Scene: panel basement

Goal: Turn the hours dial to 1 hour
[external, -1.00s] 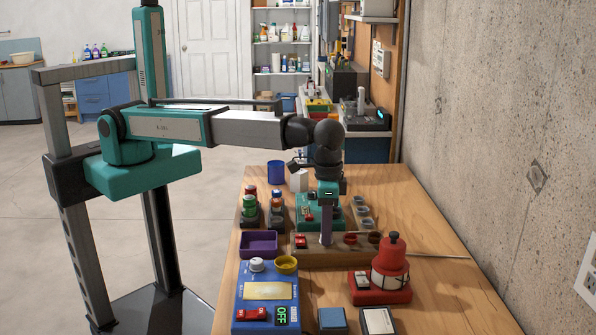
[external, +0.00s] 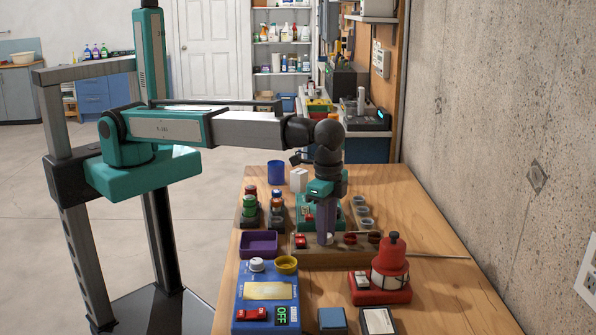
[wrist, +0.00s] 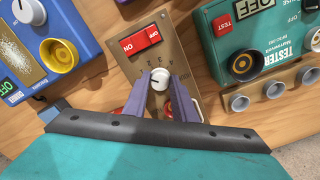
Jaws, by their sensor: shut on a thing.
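The hours dial is a small white knob (wrist: 160,81) on a brown panel (wrist: 181,59), centred in the wrist view. Small numbers are printed above it, and a short dark mark shows on its left part. My gripper (wrist: 161,84) points down with its two purple fingers on opposite sides of the knob, shut on it. In the external view my gripper (external: 326,238) is over the middle of the panel (external: 301,254), and the knob is mostly hidden between the fingers. The exact number the mark meets is too small to tell.
A red ON/OFF switch (wrist: 140,40) sits on the same panel. A blue device (wrist: 65,50) and a teal tester (wrist: 245,50) flank it. A red device with a dome (external: 388,270) stands to the right. A purple tray (external: 258,244) is at left.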

